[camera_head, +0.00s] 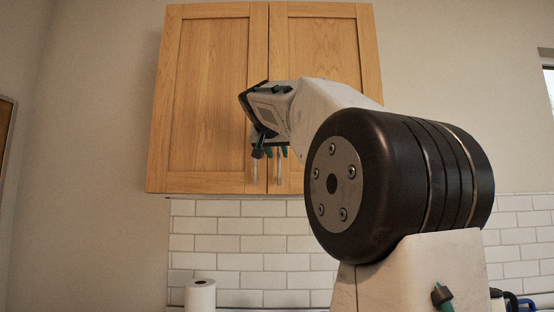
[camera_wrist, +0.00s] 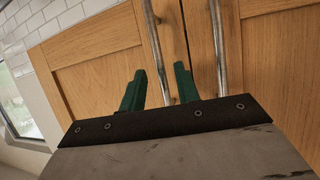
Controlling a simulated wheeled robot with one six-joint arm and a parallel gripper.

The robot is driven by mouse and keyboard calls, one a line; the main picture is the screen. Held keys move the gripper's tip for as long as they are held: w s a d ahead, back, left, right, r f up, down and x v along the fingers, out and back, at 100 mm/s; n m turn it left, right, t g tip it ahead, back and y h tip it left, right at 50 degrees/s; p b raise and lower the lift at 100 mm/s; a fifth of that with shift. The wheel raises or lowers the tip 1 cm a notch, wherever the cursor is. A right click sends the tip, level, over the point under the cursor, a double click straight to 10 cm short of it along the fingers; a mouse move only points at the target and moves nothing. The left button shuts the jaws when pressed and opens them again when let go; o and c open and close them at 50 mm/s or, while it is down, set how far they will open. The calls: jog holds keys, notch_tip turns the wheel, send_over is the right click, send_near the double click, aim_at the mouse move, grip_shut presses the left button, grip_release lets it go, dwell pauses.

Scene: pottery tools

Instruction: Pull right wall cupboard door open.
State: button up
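The wooden wall cupboard has two doors, both shut. The right door (camera_head: 325,45) carries a vertical metal handle (camera_head: 279,175) near the middle seam; in the wrist view, which is turned nearly upside down, this handle (camera_wrist: 154,45) is the left one. The left door (camera_head: 208,90) has a matching handle (camera_head: 254,172), seen at the right in the wrist view (camera_wrist: 218,45). My gripper (camera_head: 270,152) is in front of the handles' upper parts. Its green fingers (camera_wrist: 160,78) are apart, and the right door's handle shows in the gap between them. Contact cannot be told.
White wall tiles (camera_head: 230,240) run below the cupboard. A white paper roll (camera_head: 200,294) stands at the bottom left, well below the doors. A window (camera_wrist: 20,100) is to the right of the cupboard, on the left in the wrist view. My arm covers the right door's lower part.

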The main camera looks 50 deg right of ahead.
aim_at(278, 157)
jog(key=shift+x, duration=1.9)
jog(key=shift+a, duration=0.1)
grip_shut()
